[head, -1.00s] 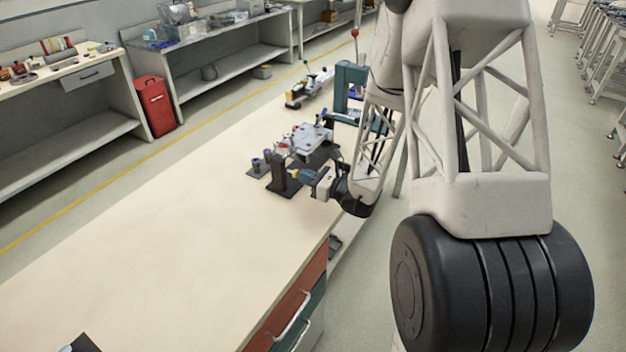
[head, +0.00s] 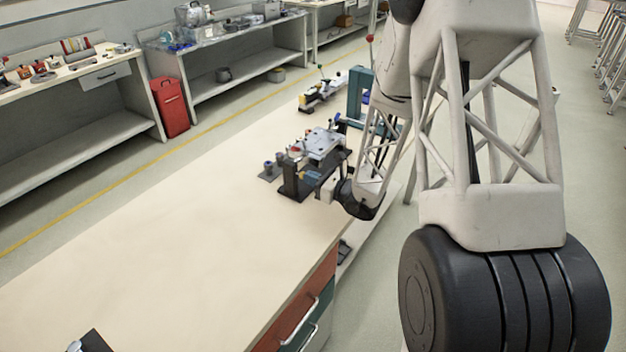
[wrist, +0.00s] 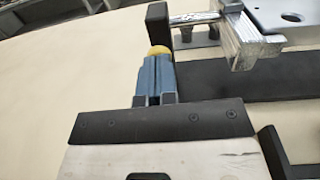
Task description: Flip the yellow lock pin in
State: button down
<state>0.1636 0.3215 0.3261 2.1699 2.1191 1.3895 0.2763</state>
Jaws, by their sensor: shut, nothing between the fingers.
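My gripper (wrist: 155,76) has its two blue fingers together in the wrist view, with nothing held. The rounded yellow lock pin (wrist: 158,50) shows just past the fingertips, at the foot of a black upright post (wrist: 157,22). The fingertips are against it or very near; I cannot tell contact. The fingers hide most of the pin, so its exact position is unclear. In the head view my gripper (head: 312,177) is low beside the black post (head: 290,178) on the fixture. The yellow pin cannot be made out there.
A metal block and rod (wrist: 238,42) stand right of the post over a dark base (wrist: 225,85). In the head view, a grey plate fixture (head: 322,143) and a teal frame (head: 358,95) stand behind. The near tabletop (head: 170,240) is mostly clear.

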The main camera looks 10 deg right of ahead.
jog(key=v, duration=1.4)
dwell(0.4)
jog(key=shift+s, duration=0.1)
jog(key=shift+r, duration=0.1)
jog(key=s+a+r+n+g+h, duration=0.2)
jog(key=s+a+r+n+g, duration=1.1)
jog(key=s, duration=0.3)
jog(key=s+d+r+n+t+h, duration=0.1)
jog(key=s+d+r+n+h, duration=0.2)
jog(key=s+r+n+h, duration=0.2)
jog(key=s+d+r+n+t+h, duration=0.2)
jog(key=s+r+n+h, duration=0.3)
jog(key=s+n, duration=0.3)
jog(key=s+d+h, duration=0.1)
jog(key=s, duration=0.1)
jog(key=shift+s+d+t+h, duration=0.2)
jog(key=shift+s+t+h, duration=0.1)
